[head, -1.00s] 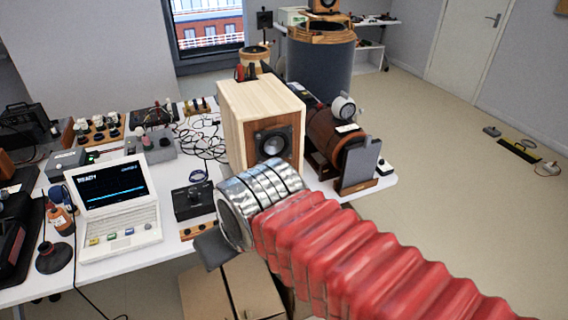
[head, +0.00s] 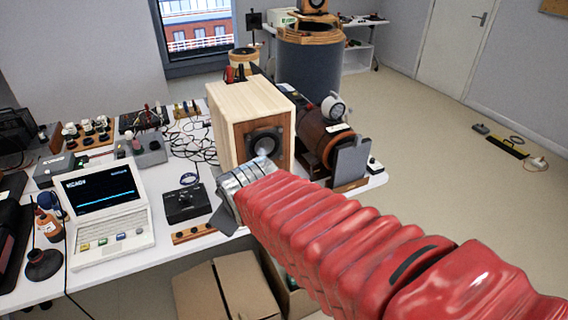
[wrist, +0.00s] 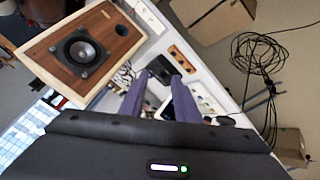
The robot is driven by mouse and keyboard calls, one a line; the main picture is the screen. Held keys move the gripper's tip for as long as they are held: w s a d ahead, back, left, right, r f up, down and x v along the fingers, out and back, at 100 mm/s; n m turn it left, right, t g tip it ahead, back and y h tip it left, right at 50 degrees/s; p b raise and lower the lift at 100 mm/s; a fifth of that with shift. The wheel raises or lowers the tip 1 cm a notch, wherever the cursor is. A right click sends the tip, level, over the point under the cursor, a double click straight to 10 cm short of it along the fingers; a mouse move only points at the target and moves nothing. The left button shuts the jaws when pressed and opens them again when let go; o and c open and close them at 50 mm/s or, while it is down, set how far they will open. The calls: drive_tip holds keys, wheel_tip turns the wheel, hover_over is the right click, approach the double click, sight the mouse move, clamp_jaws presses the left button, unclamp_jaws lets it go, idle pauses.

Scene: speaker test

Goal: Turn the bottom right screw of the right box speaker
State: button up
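A box speaker with pale wood sides (head: 228,120) and a brown front stands on the white table in the head view. Its square black driver shows in the middle of the front. In the wrist view the speaker front (wrist: 122,38) is tilted at upper left, with the driver (wrist: 80,52) facing the camera. In the head view my arm hides part of the speaker's lower front and most of the gripper.
A laptop-like device (head: 105,205) and a black box with a knob (head: 186,203) stand left of the speaker. A brown cylinder device (head: 325,135) stands close on its right. A cardboard box (head: 240,285) is on the floor below.

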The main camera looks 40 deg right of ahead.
drive_tip(key=w+d+f+n+t+h, duration=0.25)
drive_tip(key=w+d+n, duration=0.3)
drive_tip(key=d, duration=0.35)
drive_tip(key=n+t, duration=0.3)
drive_tip(key=n, duration=0.6)
approach(281, 158)
drive_tip(key=s+a+f, duration=0.1)
drive_tip(key=a, duration=0.4)
drive_tip(key=s+d+f+n+t, duration=0.2)
drive_tip(key=s+d+n+t, duration=0.1)
drive_tip(key=s+n+t, duration=0.1)
drive_tip(key=shift+s+d+n, duration=0.3)
drive_tip(key=shift+s+n, duration=0.45)
drive_tip(key=shift+s, duration=0.2)
drive_tip(key=shift+w+f, duration=0.1)
drive_tip(key=x, duration=1.3)
drive_tip(key=shift+w+d, duration=0.2)
drive_tip(key=shift+w, duration=0.1)
drive_tip(key=shift+c, duration=0.6)
